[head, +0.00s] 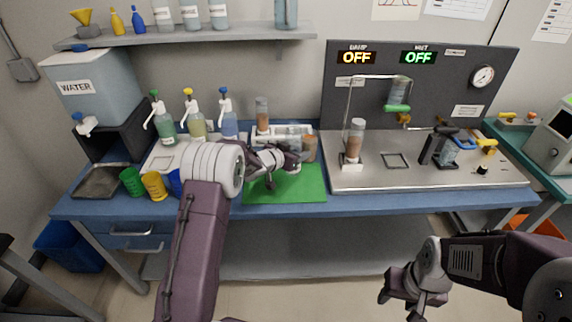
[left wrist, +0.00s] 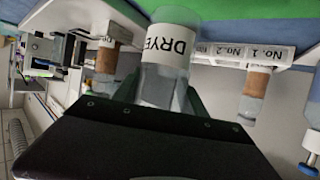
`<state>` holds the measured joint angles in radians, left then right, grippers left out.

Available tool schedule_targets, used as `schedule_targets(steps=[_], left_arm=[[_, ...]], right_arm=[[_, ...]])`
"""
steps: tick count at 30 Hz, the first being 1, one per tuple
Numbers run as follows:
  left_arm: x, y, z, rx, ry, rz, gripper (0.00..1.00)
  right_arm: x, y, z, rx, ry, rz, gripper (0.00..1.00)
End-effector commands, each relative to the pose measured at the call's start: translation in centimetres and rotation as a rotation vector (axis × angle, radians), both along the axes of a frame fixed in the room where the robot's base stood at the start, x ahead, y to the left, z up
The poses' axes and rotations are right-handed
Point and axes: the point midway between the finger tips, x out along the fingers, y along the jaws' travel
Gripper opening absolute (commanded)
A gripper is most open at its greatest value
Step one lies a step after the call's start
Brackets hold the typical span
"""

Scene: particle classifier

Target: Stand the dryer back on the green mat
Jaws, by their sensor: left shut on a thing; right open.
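The dryer, a clear jar with a white label reading "DRYER" (left wrist: 172,48), is between the fingers of my left gripper (left wrist: 165,92) in the left wrist view. In the head view the dryer (head: 310,146) is at the far right corner of the green mat (head: 285,190). My left gripper (head: 298,160) is shut on it, above the mat's far part. Whether the jar's base touches the mat cannot be told. The mat also shows along the top of the left wrist view (left wrist: 240,8). My right gripper (head: 415,292) is open and empty, low in front of the bench.
A white rack (left wrist: 235,50) labelled No. 1 and No. 2 stands behind the mat, with a brown-filled tube (head: 262,115). Pump bottles (head: 196,124) and coloured cups (head: 153,186) are left. A metal test station (head: 430,178) with another tube (head: 354,140) is right. The mat's front is clear.

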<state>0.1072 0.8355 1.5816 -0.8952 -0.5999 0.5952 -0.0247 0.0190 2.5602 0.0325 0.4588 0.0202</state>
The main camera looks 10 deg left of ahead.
Motion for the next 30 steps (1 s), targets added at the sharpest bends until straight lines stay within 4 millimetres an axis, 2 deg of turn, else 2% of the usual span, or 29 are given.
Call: schedule_targets(steps=[1,3,7,12,19,29,30], left_arm=[[0.3,1.3,-0.7,0.0,0.001,0.004,0.0],[0.6,2.4,-1.4,-0.001,-0.001,0.002,0.0],[0.8,3.5,-2.1,-0.001,-0.001,0.0,0.0],[0.8,3.6,-2.6,-0.001,-0.001,0.0,0.0],[0.8,3.6,-6.2,-0.001,0.0,0.0,0.0],[0.8,3.6,-6.5,-0.001,-0.002,0.0,0.0],[0.8,3.6,-6.5,0.0,-0.001,0.0,0.57]], right_arm=[[0.0,0.0,0.1,0.0,0.0,0.0,0.48],[0.0,0.0,0.2,0.0,0.0,0.0,0.48],[0.0,0.0,0.2,0.0,0.0,0.0,0.48],[0.0,0.0,0.0,0.0,0.0,0.0,0.48],[0.0,0.0,-0.6,0.0,0.0,0.0,0.48],[0.0,0.0,-0.8,0.0,0.0,0.0,0.48],[0.0,0.0,-0.7,0.0,0.0,0.0,0.48]])
